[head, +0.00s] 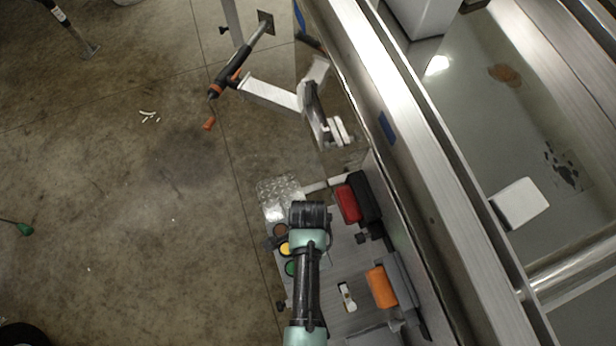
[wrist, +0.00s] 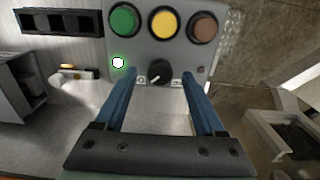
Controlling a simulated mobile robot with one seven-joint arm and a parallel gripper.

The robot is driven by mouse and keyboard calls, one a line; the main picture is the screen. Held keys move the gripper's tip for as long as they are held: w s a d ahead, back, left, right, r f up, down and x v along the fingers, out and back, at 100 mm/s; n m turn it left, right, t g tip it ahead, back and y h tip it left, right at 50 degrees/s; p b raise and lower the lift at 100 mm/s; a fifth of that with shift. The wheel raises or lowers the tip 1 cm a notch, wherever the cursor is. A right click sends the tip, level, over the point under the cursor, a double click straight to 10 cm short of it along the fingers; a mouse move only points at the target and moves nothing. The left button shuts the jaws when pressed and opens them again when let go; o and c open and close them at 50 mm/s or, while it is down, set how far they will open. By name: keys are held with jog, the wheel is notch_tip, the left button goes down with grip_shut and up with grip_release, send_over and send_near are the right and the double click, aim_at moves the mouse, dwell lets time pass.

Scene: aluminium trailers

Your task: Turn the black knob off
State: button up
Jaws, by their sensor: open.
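The black knob (wrist: 158,72) sits on a grey control panel (wrist: 146,52), below a row of green (wrist: 123,20), yellow (wrist: 165,23) and brown (wrist: 202,27) buttons. A small white light with a green glow (wrist: 118,62) shows to the left of the knob. My gripper (wrist: 160,84) is open, with its two blue fingers on either side of the knob and nothing between them but the knob area. I cannot tell whether the fingers touch the panel. In the head view my arm (head: 309,240) reaches over the panel and hides the knob.
A red block (head: 348,204) and an orange block (head: 381,287) stand right of my arm, beside the aluminium trailer wall (head: 400,120). A white-and-yellow switch (head: 347,297) lies nearby. Concrete floor (head: 110,220) is open to the left.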

jog(key=shift+f, duration=0.45)
grip_shut()
